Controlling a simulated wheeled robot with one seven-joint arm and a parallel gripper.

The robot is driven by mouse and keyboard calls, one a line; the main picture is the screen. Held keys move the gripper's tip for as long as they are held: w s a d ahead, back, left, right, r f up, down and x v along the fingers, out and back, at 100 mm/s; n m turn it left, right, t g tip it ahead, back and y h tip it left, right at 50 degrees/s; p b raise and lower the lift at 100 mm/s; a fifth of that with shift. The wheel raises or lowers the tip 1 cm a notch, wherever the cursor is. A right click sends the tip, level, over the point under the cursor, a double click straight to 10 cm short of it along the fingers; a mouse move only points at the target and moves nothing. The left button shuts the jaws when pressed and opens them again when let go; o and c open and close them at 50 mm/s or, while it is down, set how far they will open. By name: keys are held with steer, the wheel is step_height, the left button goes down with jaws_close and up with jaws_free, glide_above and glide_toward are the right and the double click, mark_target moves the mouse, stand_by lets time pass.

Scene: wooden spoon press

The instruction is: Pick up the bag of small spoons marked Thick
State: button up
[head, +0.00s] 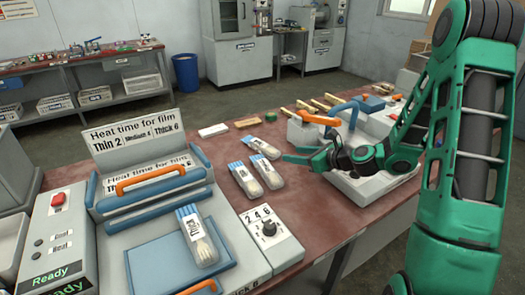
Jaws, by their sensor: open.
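Three clear bags of spoons with blue-and-white tops lie on the red-brown bench: a left one (245,179), a right one (267,172) and a farther one (263,147). A fourth bag (198,236) lies on the blue pad (150,262) of the open sealing press. Each bag has a small dark-lettered label. The lettering is too small to read surely, so I cannot tell which says Thick. My green gripper (290,154) is open and empty, pointing left, just right of the bench bags and apparently above the bench.
The press lid (150,185) with its orange handle stands raised below a heat-time sign (130,133). A dial box (268,238) stands right of the pad. A grey machine (372,188) and wooden pieces (307,107) lie near my arm. Bare bench shows left of the bags.

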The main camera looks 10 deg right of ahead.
mark_target(278, 153)
steer(key=x, duration=0.5)
steer(key=shift+w+a+f, duration=0.1)
steer(key=shift+w, duration=0.2)
steer(key=shift+f+x, duration=0.15)
steer(key=shift+x, duration=1.15)
steer(key=shift+f+x, duration=0.15)
steer(key=shift+x, duration=1.15)
steer(key=shift+s, duration=0.1)
steer(key=shift+c, duration=0.6)
steer(key=c, duration=0.6)
